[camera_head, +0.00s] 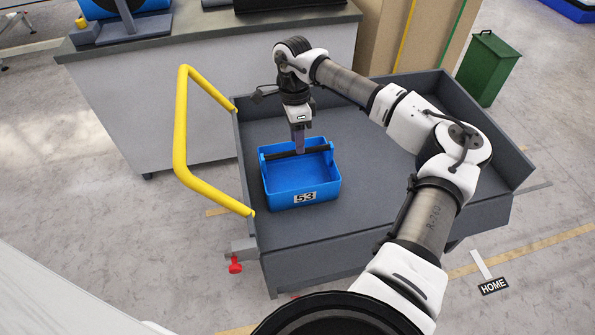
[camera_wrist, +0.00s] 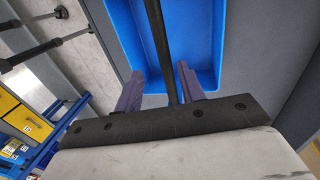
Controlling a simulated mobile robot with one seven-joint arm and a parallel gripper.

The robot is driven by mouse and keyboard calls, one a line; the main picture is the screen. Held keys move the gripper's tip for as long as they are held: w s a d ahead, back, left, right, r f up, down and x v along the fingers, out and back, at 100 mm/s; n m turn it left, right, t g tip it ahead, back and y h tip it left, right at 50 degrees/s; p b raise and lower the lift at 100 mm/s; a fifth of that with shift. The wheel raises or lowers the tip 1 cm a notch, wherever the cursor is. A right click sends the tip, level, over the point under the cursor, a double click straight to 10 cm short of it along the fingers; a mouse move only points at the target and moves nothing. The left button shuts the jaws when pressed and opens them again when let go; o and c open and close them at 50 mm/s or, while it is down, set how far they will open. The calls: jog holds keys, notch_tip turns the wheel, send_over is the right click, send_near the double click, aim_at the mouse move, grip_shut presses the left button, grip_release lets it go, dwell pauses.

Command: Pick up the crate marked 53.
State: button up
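The crate marked 53 (camera_head: 290,180) is a blue open box with a black carrying bar (camera_head: 290,154) across its top. It stands upright in the grey cart (camera_head: 370,190), near the yellow-handled end. Its white label faces the head camera. My gripper (camera_head: 299,146) points down over the bar. In the wrist view, my gripper (camera_wrist: 160,70) is open, with one finger on each side of the bar (camera_wrist: 160,50) and a gap showing beside both fingers. The blue crate interior (camera_wrist: 197,25) looks empty where visible.
The cart has low side walls and a yellow push handle (camera_head: 181,125) on the left. The cart bed right of the crate is clear. A grey-topped counter (camera_head: 210,40) stands behind, a green bin (camera_head: 488,70) at the back right. A HOME sign (camera_head: 494,286) lies on the floor.

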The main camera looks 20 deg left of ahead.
notch_tip(320, 180, down, 4)
jog(key=shift+s+a+f+p, duration=0.15)
jog(key=shift+p, duration=0.65)
jog(key=shift+s+f, duration=0.1)
jog(key=shift+f, duration=0.45)
grip_shut()
